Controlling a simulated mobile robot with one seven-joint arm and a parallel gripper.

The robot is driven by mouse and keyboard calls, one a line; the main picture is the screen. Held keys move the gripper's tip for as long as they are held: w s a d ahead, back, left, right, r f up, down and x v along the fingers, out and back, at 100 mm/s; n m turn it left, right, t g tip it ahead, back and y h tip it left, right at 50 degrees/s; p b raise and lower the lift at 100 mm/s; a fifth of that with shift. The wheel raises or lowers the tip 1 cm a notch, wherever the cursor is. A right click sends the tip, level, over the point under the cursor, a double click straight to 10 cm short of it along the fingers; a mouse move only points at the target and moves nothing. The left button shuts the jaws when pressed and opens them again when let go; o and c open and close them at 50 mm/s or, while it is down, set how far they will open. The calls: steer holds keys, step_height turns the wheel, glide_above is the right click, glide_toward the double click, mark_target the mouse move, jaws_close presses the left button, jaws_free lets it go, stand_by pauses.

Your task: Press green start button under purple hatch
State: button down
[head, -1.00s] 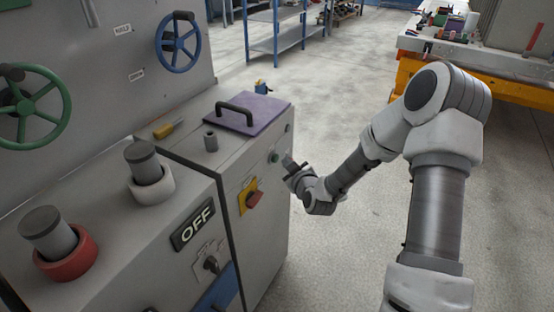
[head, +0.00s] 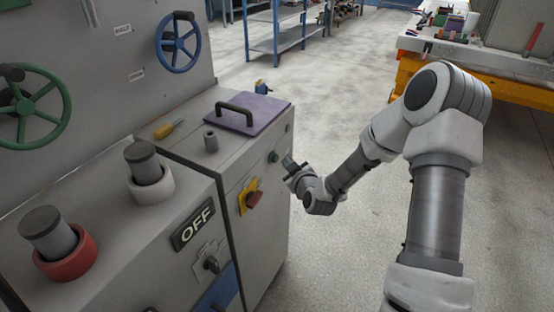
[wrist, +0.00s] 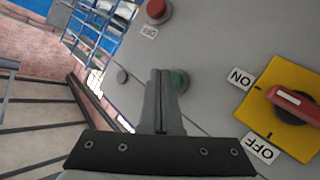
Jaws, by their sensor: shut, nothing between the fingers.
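The purple hatch (head: 262,113) with a black handle lies shut on top of the grey cabinet. The round green button (head: 274,156) is on the cabinet's side face below the hatch. My gripper (head: 287,161) is just right of the button in the head view, its fingers towards the panel. In the wrist view the fingers (wrist: 163,73) are shut together and empty. The green button (wrist: 181,80) shows right beside and behind the fingertips, partly hidden by them. I cannot tell whether they touch it.
A yellow switch plate with a red knob (head: 254,200) is on the same face, nearer the front; its ON and OFF labels show in the wrist view. A red button (wrist: 157,9) is also on this panel. The floor (head: 340,255) beside the cabinet is clear.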

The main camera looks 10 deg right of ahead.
steer(key=shift+a, duration=0.1)
steer(key=shift+w+a+b, duration=0.25)
steer(key=shift+b, duration=0.15)
steer(key=shift+w+a+b, duration=0.25)
steer(key=shift+a+b, duration=0.05)
steer(key=shift+a, duration=0.1)
stand_by(0.8)
steer(key=shift+d, duration=0.1)
stand_by(0.4)
steer(key=shift+s+d, duration=0.5)
steer(key=shift+d, duration=0.1)
steer(key=shift+s+d+b, duration=0.35)
steer(key=shift+s+d, duration=0.4)
steer(key=shift+d, duration=0.3)
steer(key=shift+s+d+b, duration=0.35)
steer(key=shift+s+d, duration=0.4)
steer(key=shift+d, duration=0.25)
